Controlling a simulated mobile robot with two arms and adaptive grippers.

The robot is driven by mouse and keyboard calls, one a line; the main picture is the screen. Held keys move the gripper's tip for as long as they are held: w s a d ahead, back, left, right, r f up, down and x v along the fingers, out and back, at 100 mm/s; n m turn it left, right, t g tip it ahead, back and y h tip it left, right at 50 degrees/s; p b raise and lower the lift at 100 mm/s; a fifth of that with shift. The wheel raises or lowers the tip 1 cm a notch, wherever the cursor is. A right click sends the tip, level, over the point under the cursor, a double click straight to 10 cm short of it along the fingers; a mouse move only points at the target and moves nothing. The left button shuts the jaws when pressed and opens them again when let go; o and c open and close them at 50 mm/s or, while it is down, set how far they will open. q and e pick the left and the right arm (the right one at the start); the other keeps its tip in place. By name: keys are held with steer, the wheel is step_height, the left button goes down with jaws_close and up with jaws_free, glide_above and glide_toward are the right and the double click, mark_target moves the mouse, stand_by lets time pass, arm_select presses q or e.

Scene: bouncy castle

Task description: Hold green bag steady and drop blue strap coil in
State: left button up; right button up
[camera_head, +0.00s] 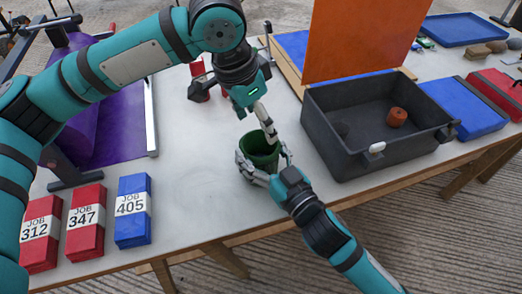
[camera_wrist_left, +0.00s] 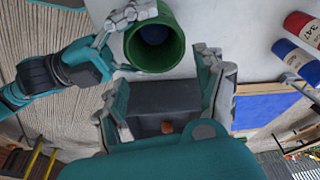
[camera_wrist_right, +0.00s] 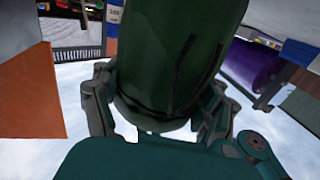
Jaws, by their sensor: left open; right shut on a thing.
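The green bag (camera_head: 259,158) stands upright like an open-topped cylinder on the pale table. My right gripper (camera_head: 265,172) is shut around its sides; in the right wrist view the bag (camera_wrist_right: 172,70) fills the space between the fingers. My left gripper (camera_head: 264,122) is just above the bag's rim, its fingers apart with nothing between them in the left wrist view. That view looks into the bag (camera_wrist_left: 178,50) and shows a dark blue round thing (camera_wrist_left: 156,34) inside, likely the blue strap coil. Its details are too small and shaded to tell.
A grey open crate (camera_head: 350,160) with an orange-brown roll (camera_head: 397,117) stands right of the bag. Red and blue job boxes (camera_head: 132,225) stand at the table's front left. A purple roll (camera_head: 75,110) lies at the left. The table between boxes and bag is clear.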

arm_select(q)
steer(key=v, duration=1)
steer(key=shift+r, duration=0.25)
steer(key=shift+a, duration=0.1)
arm_select(e)
steer(key=o, duration=1.5)
steer(key=shift+c, duration=0.2)
steer(key=v, duration=1.2)
steer(key=shift+s, duration=0.1)
